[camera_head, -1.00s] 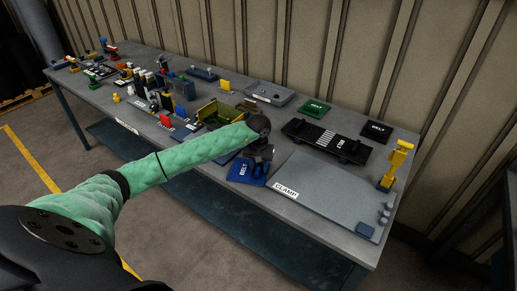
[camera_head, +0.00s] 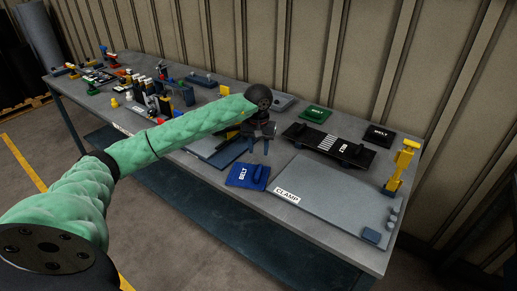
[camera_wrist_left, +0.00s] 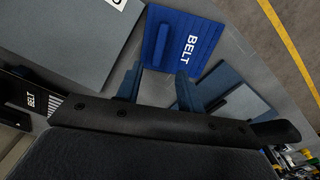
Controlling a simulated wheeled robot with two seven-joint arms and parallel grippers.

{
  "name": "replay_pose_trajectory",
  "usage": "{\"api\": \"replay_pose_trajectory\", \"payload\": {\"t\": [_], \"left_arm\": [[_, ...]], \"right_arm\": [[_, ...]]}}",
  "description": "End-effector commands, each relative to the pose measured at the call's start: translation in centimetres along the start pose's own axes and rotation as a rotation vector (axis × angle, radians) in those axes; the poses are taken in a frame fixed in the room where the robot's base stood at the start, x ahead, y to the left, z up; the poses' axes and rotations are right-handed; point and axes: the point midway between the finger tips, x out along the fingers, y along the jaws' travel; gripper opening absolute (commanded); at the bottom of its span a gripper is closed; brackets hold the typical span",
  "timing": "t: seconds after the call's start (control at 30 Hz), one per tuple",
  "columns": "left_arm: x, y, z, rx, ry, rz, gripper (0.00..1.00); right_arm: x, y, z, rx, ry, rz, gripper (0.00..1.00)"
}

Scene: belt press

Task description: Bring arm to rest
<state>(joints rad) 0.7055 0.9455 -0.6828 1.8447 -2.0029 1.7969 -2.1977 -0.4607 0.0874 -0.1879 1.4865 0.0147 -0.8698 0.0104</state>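My left gripper (camera_head: 259,148) hangs above the table behind the blue BELT piece (camera_head: 243,176), with its fingers pointing down. In the left wrist view its two fingers (camera_wrist_left: 158,86) are apart with nothing between them. The blue BELT piece (camera_wrist_left: 180,42) lies flat on the table, beyond the fingertips in that view, and looks apart from them. My left arm stretches across the head view from the lower left, hiding part of the table's middle. My right gripper is in neither view.
The grey CLAMP plate (camera_head: 330,204) lies right of the blue piece, with a yellow post (camera_head: 398,172) at its far right. A black striped plate (camera_head: 328,144), green BELT piece (camera_head: 316,113) and black BELT piece (camera_head: 380,136) lie behind. Small parts (camera_head: 158,95) crowd the table's left.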

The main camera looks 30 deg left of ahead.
Motion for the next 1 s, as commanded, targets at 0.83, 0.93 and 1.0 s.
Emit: {"api": "replay_pose_trajectory", "payload": {"t": [0.83, 0.93, 1.0], "left_arm": [[-0.8, 0.7, 0.3, -0.003, -0.005, 0.022, 0.38], [0.3, 3.2, 1.4, -0.019, -0.018, 0.108, 0.38], [1.3, 6.1, 2.8, -0.046, -0.041, 0.213, 0.38]], "right_arm": [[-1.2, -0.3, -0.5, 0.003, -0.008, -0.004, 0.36], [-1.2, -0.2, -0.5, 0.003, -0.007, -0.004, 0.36], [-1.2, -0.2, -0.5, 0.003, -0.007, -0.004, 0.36]]}}
